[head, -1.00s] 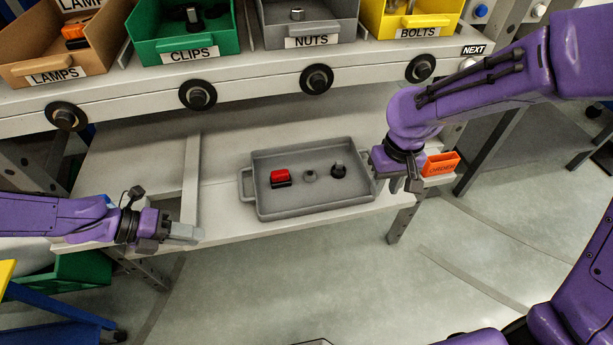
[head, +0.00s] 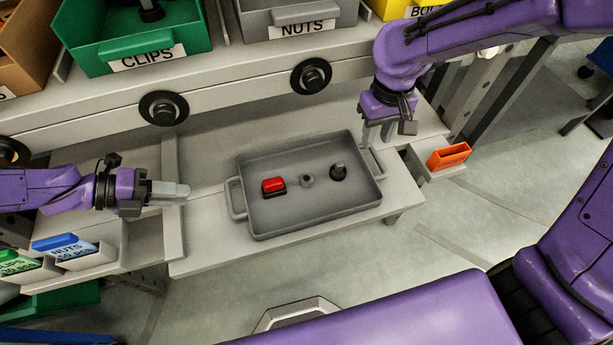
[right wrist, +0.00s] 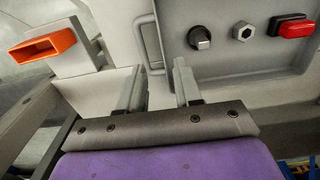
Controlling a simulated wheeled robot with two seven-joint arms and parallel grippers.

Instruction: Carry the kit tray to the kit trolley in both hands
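The grey kit tray (head: 330,223) lies on the light grey bench with a loop handle at each end. It holds a red-topped block (head: 273,186), a grey nut (head: 307,180) and a black knob (head: 338,172). My right gripper (head: 376,133) is above and beside the tray's right handle (head: 374,162). In the right wrist view its fingers (right wrist: 158,87) are apart and empty, with the handle (right wrist: 151,46) ahead of them. My left gripper (head: 180,190) is left of the tray's left handle (head: 237,198), clear of it. Its finger gap is not clear. I see no kit trolley.
Bins of clips (head: 135,45) and nuts (head: 300,15) stand on the shelf behind. An orange holder (head: 449,156) sits right of the tray. Small labelled boxes (head: 75,250) are below my left arm. The bench's front edge runs just before the tray.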

